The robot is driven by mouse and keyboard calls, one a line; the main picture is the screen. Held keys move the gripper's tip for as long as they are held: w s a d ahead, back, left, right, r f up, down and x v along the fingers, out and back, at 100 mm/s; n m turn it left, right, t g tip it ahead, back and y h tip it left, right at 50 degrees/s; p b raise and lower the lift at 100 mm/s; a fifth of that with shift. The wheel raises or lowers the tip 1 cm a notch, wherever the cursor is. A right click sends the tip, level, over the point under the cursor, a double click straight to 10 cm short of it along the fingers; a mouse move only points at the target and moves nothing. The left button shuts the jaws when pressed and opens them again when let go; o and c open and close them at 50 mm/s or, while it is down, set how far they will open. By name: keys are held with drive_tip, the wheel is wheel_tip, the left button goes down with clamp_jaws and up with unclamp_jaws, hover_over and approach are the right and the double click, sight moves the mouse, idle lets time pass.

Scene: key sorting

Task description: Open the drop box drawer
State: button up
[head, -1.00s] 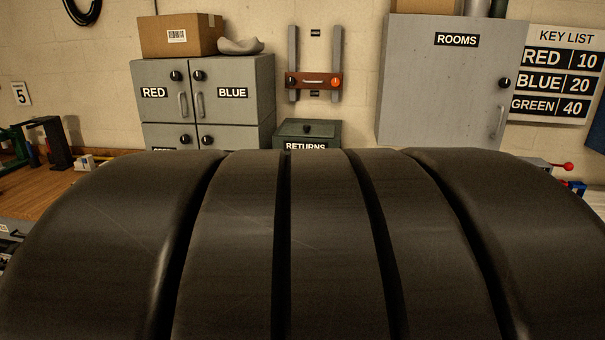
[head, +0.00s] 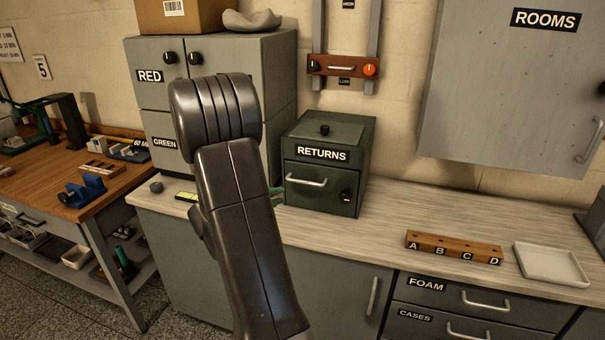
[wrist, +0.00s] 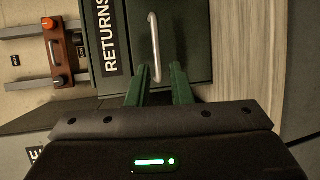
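The drop box is a dark green box labelled RETURNS (head: 357,150) on the counter, and its front also shows in the wrist view (wrist: 190,18). Its drawer (head: 318,203) looks shut, with a silver bar handle (head: 306,182) and a dark knob at lower right. The handle (wrist: 155,45) runs up the wrist view. My gripper (wrist: 159,72) is open, its two green fingers on either side of the handle's near end in that picture. I cannot tell whether they reach around the bar. In the head view my arm hides most of the gripper, left of the handle.
Grey cabinets (head: 277,80) stand left of the box, behind my arm. A wooden block marked A to D (head: 454,248) and a white tray (head: 552,264) lie on the counter (head: 385,222) to the right. The ROOMS cabinet (head: 490,90) hangs above.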

sight(302, 183)
drive_tip(key=shift+t, duration=0.3)
drive_tip(key=x, duration=0.4)
drive_tip(key=p+x, duration=0.1)
drive_tip(key=x, duration=0.4)
drive_tip(key=w+a+p+x, duration=0.1)
drive_tip(key=x, duration=0.3)
drive_tip(key=shift+w+d, duration=0.1)
drive_tip(key=shift+w, duration=0.15)
clamp_jaws()
